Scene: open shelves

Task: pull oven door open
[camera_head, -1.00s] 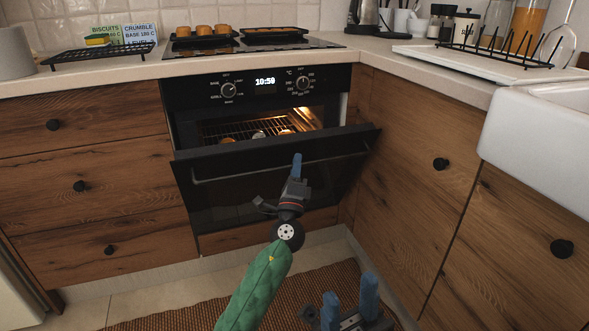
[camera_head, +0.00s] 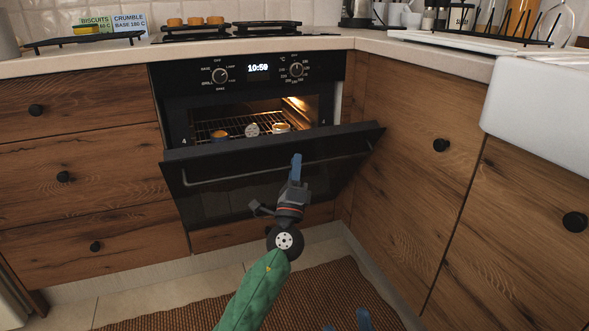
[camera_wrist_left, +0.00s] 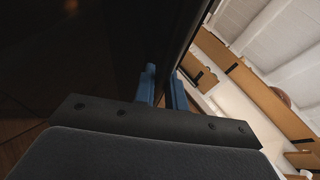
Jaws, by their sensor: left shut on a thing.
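The black oven (camera_head: 190,82) has its door (camera_head: 215,205) tilted partly open, with the top edge leaning outward. A dark bar handle (camera_head: 235,177) runs across the door's front. My left gripper (camera_head: 296,170) is shut on the handle, right of its middle. In the left wrist view the blue fingers (camera_wrist_left: 163,88) sit close together beside the dark door; the exact grip is hard to see there. My right gripper (camera_head: 346,322) shows only its blue fingertips at the bottom edge, apart and empty.
Inside the lit oven, small cups stand on a wire rack (camera_head: 220,128). Wooden drawers (camera_head: 75,130) flank the oven on the left and cabinet doors (camera_head: 400,150) on the right. A brown rug (camera_head: 330,290) lies on the floor. A white sink (camera_head: 540,115) juts out at the right.

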